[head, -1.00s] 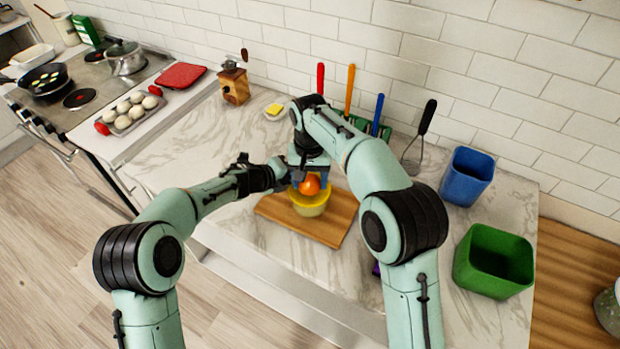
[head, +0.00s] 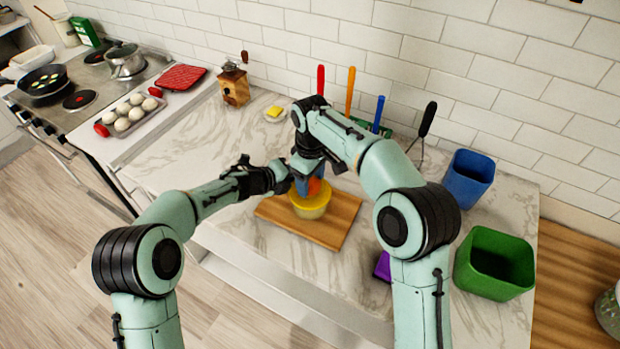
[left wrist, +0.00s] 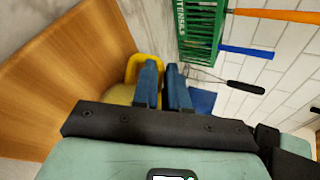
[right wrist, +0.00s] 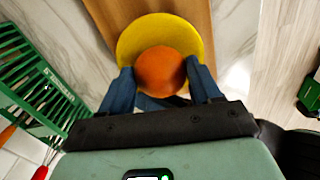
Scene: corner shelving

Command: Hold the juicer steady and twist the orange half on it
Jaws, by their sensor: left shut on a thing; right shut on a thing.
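The yellow juicer (head: 312,208) stands on a wooden board (head: 335,222) on the marble counter. Its round top also shows in the right wrist view (right wrist: 132,45). The orange half (right wrist: 160,70) sits over the middle of the juicer. My right gripper (right wrist: 163,80) comes from above and is shut on the orange half, with a blue finger on each side. My left gripper (left wrist: 163,75) is at the juicer's left side in the head view. It is shut on the juicer's edge, which shows yellow beside its blue fingers in the left wrist view (left wrist: 140,65).
A blue bin (head: 468,178) and a green bin (head: 494,262) stand at the right. A green rack (left wrist: 198,35) of long-handled utensils is behind the board. An egg tray (head: 130,115) and stove are at the left. A purple thing (head: 382,266) is partly hidden by my right arm.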

